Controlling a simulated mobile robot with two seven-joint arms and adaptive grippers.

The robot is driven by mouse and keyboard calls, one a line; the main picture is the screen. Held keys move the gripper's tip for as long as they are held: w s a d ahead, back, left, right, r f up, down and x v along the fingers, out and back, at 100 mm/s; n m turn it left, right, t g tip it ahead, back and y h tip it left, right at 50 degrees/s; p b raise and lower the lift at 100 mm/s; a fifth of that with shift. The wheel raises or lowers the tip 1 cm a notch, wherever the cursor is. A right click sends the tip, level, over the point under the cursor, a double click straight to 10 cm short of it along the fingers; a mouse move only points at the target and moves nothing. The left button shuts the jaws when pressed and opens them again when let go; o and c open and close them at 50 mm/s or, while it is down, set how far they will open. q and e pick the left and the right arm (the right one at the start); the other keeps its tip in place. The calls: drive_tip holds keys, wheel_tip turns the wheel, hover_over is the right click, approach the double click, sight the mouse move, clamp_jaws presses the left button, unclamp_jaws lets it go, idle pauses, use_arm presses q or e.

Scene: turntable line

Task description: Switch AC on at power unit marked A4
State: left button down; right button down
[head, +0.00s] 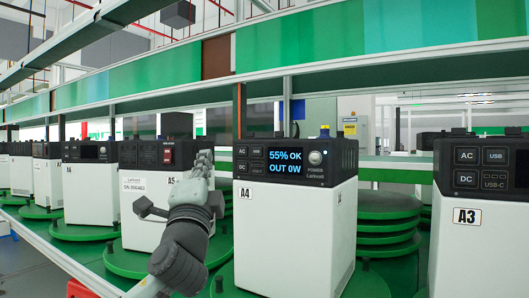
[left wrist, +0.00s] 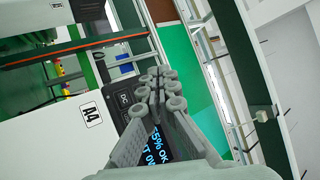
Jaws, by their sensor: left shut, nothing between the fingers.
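The power unit marked A4 (head: 290,230) is a white box with a dark top panel, in the middle of the head view. Its screen (head: 285,162) is lit and reads 55% OK, OUT 0W. The AC button (head: 242,151) is at the panel's upper left, above the DC button (head: 242,167). My left gripper (head: 204,160) is shut and empty, pointing up just left of A4's panel. In the left wrist view its fingers (left wrist: 160,85) cover part of the panel beside the A4 label (left wrist: 91,114). I cannot make out the AC button there.
Unit A5 (head: 140,190) stands left of A4, partly behind my left gripper. Unit A3 (head: 480,245) stands at the right. The units sit on round green turntables (head: 85,231). A green shelf rail (head: 430,55) runs above them.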

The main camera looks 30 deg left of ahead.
sight(243, 151)
use_arm(q)
drive_tip(key=shift+d+r, duration=0.2)
drive_tip(key=shift+r, duration=0.3)
use_arm(e)
drive_tip(key=shift+w+d, duration=0.1)
drive_tip(key=shift+w, duration=0.15)
use_arm(q)
drive_tip(key=shift+s, duration=0.1)
use_arm(e)
drive_tip(key=shift+s, duration=0.1)
